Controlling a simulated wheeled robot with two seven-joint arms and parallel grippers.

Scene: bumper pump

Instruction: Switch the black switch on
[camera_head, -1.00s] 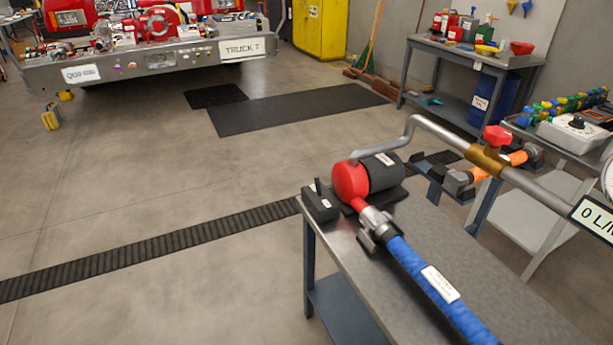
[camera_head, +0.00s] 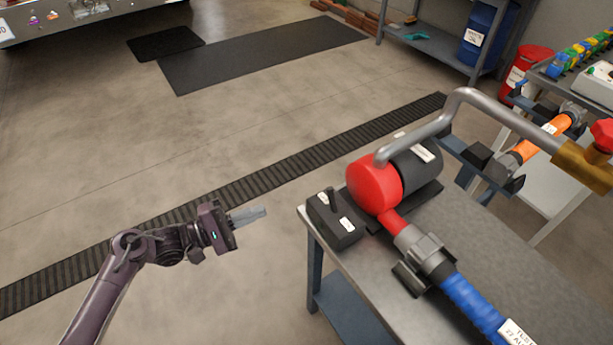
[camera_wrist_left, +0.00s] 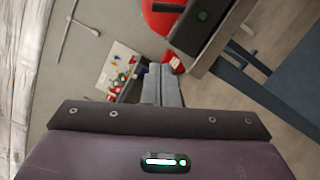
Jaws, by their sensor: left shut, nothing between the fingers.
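The black switch (camera_head: 335,218) is a small black box with an upright lever and white labels. It sits on the near left corner of the grey metal table (camera_head: 470,240), beside the red and black pump (camera_head: 375,184). My left gripper (camera_head: 264,211) is shut and empty. In the head view it is left of the switch, apart from it, and points right toward it. Its closed fingers (camera_wrist_left: 162,84) show in the left wrist view, with a dark box and part of the red pump (camera_wrist_left: 163,18) at the top. My right gripper is not in view.
A grey pipe (camera_head: 450,103) rises from the pump to a brass valve. A blue hose (camera_head: 468,303) lies along the table. A black floor grate (camera_head: 250,186) and dark mats (camera_head: 260,55) lie on open floor. Another bench with an orange hose (camera_head: 545,137) stands at right.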

